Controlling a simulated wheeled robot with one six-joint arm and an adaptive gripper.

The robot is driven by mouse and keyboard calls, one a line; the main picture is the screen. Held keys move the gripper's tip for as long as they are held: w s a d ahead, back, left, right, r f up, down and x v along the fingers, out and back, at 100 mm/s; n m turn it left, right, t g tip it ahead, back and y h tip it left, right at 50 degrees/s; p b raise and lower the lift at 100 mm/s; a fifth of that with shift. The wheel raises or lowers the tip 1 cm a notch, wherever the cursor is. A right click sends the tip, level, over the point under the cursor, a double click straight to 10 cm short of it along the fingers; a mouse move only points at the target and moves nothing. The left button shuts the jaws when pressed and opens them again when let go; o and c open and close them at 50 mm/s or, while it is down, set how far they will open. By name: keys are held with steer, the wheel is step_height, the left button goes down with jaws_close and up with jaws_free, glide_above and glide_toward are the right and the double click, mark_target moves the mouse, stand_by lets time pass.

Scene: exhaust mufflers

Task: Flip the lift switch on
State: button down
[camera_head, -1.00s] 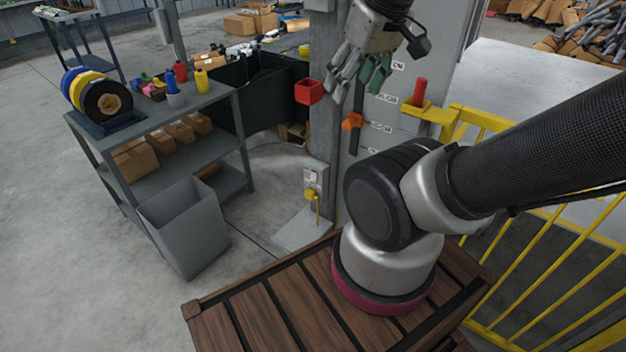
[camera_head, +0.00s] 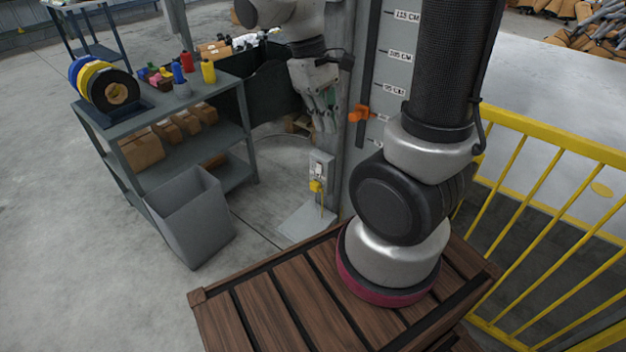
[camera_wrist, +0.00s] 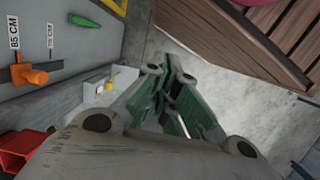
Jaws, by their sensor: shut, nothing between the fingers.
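A small grey box (camera_head: 320,165) with a pale face is fixed low on the grey post and looks like the switch box. A yellow piece (camera_head: 317,186) with a cable hangs at its lower part. In the wrist view the box (camera_wrist: 97,92) is partly hidden behind my finger, so the switch position cannot be told. My gripper (camera_head: 326,124) points down just above the box, in front of the post, apart from it. It is shut and empty. The wrist view shows its green-padded fingers (camera_wrist: 172,88) together, to the right of the box.
An orange clamp (camera_head: 358,113) sits on the height scale right of the post. A red holder (camera_wrist: 22,148) is close by at lower left. A shelf cart (camera_head: 185,102), grey bin (camera_head: 195,225) and yellow railing (camera_head: 550,150) stand around.

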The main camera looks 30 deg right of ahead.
steer(key=w+d+f+n+t+h, duration=0.1)
steer(key=w+f+n+h, duration=0.35)
steer(key=f, duration=0.85)
steer(key=w+f+n+t+h, duration=0.1)
steer(key=w+f+n+h, duration=0.35)
steer(key=f, duration=0.85)
steer(key=w+d+f+n+t+h, duration=0.1)
steer(key=w+f+n+h, duration=0.1)
steer(key=f+n+h, duration=0.75)
steer(key=w+a+f+t+y, duration=0.3)
steer(key=w+f+t+y, duration=0.1)
steer(key=w, duration=0.4)
steer(key=shift+w+a+f+t, duration=0.2)
steer(key=shift+a+t, duration=0.2)
steer(key=shift+t, duration=0.2)
steer(key=shift+y, duration=0.25)
glide_toward(319, 168)
steer(key=w+d+f, duration=0.2)
steer(key=d+f, duration=0.2)
steer(key=d, duration=0.2)
steer(key=shift+w+f, duration=0.25)
steer(key=shift+w, duration=0.05)
